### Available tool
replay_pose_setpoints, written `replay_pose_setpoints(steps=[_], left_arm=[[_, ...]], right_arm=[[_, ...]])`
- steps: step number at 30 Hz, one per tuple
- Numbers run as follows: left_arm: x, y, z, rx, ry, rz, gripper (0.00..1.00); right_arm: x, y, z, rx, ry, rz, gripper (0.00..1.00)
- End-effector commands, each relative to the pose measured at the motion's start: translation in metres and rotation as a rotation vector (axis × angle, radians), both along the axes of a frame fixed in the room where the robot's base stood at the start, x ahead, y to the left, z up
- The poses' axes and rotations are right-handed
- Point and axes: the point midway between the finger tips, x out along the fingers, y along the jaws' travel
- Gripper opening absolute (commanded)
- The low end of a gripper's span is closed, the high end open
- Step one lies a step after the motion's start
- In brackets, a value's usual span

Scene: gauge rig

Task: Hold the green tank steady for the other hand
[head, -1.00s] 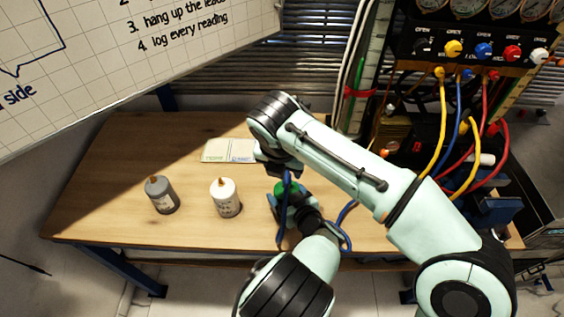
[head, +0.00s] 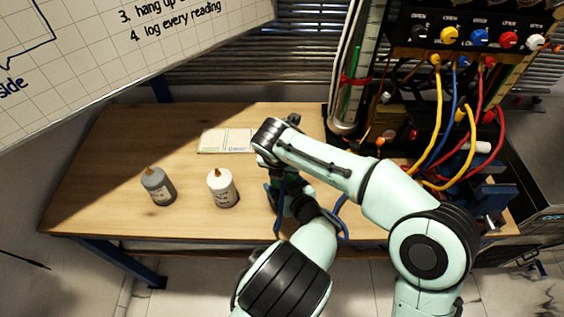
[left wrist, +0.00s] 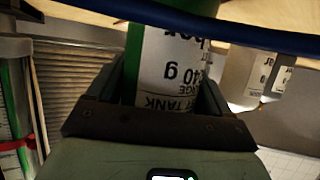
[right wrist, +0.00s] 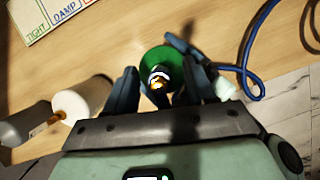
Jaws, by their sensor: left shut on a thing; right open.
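The green tank (left wrist: 168,65) has a white label with black print and stands between the fingers of my left gripper (left wrist: 170,88), which is shut on it. In the right wrist view I look down on the tank's round green top (right wrist: 150,62) and its brass fitting (right wrist: 158,82). My right gripper (right wrist: 160,72) is open, with its fingers on either side of the tank's top. I cannot tell whether they touch it. In the head view my right arm covers most of the tank.
A grey bottle (head: 158,188) and a white bottle (head: 222,190) stand on the wooden table (head: 110,180) to the left. A flat card (head: 226,141) lies behind. A blue hose (right wrist: 247,45) loops beside the tank. The gauge rig (head: 440,50) with coloured hoses is at right.

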Motion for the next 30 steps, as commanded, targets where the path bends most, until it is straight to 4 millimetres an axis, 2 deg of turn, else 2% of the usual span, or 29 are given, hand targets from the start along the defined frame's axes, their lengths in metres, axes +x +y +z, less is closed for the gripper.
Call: replay_pose_setpoints(steps=[8, 13, 14, 17, 18, 20, 30], left_arm=[[0.0001, -0.0003, 0.0002, -0.001, -0.001, -0.001, 0.39], [0.0002, -0.0003, 0.0003, -0.001, -0.001, -0.001, 0.39], [0.0002, -0.0003, 0.0003, -0.001, -0.001, -0.001, 0.39], [0.0002, -0.0003, 0.0003, -0.001, -0.001, -0.001, 0.39], [0.0002, -0.0004, 0.0002, -0.001, -0.001, -0.001, 0.39], [0.0002, -0.0003, 0.0003, -0.001, -0.001, -0.001, 0.39], [0.0005, -0.0003, 0.0002, 0.000, 0.000, -0.001, 0.39]], right_arm=[[0.0006, -0.0002, -0.0013, 0.000, 0.000, 0.000, 0.54], [0.0005, -0.0001, -0.0013, 0.000, 0.000, 0.000, 0.02], [0.0005, -0.0001, -0.0013, 0.000, 0.000, 0.000, 0.00], [0.0002, 0.0000, -0.0013, 0.000, 0.001, 0.000, 0.00], [0.0001, 0.0001, -0.0014, 0.000, 0.001, 0.000, 0.21], [0.0000, 0.0001, -0.0014, 0.000, 0.001, 0.000, 0.02], [-0.0007, 0.0006, 0.0001, 0.000, 0.003, 0.001, 0.00]])
